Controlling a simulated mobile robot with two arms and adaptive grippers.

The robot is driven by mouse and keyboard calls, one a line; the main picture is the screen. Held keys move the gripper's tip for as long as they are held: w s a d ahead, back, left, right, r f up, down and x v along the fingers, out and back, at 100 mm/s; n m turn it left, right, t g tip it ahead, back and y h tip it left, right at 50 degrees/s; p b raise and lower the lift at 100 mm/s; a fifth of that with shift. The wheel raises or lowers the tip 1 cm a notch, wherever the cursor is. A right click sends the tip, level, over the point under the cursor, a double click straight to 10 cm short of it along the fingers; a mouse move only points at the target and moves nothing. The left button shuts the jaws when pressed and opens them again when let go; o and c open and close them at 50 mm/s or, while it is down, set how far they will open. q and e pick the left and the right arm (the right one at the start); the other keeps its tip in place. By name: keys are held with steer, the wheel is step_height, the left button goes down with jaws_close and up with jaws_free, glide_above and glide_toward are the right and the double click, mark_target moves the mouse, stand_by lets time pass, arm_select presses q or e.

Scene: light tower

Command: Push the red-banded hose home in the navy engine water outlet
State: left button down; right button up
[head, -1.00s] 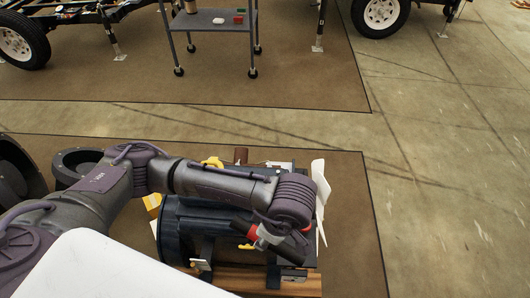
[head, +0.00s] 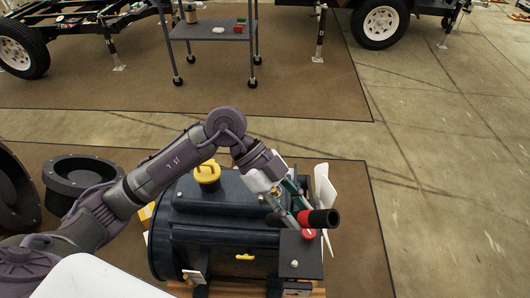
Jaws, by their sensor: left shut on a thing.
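The red-banded hose (head: 325,217) is a short black tube with a dark red band near its middle. It lies roughly level in the head view, above the right end of the navy engine (head: 210,229). My left gripper (head: 295,213) comes down from the upper left and is shut on the hose near the band. The hose appears apart from the engine, though its height is hard to judge. I cannot make out the water outlet; the gripper and hose cover part of that end. My right gripper is not in view.
A red cap (head: 309,235) sits on the engine's right end, just below the hose. A white fan (head: 326,197) stands at the far right. A yellow cap (head: 207,173) tops the engine. Black round housings (head: 82,172) stand left. Floor to the right is clear.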

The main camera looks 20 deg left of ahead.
arm_select(q)
steer(key=w+a+r+n+t+h+b, duration=0.1)
steer(key=w+a+n+t+h, duration=0.1)
steer(key=w+a+n+t, duration=0.25)
steer(key=w+a+n+t+h+b, duration=0.1)
steer(key=w+a+n+t+b, duration=0.1)
steer(key=a+n+t, duration=0.4)
steer(key=w+m+g+h, duration=0.2)
steer(key=w+m+h, duration=0.2)
steer(key=w, duration=0.2)
steer(key=shift+r+h, duration=0.4)
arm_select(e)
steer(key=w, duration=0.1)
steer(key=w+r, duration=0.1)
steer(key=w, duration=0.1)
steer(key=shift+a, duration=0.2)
arm_select(q)
steer(key=shift+a+g, duration=0.1)
steer(key=shift+g, duration=0.15)
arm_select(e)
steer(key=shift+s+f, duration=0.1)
arm_select(q)
steer(key=shift+f, duration=2.2)
steer(key=shift+s, duration=0.1)
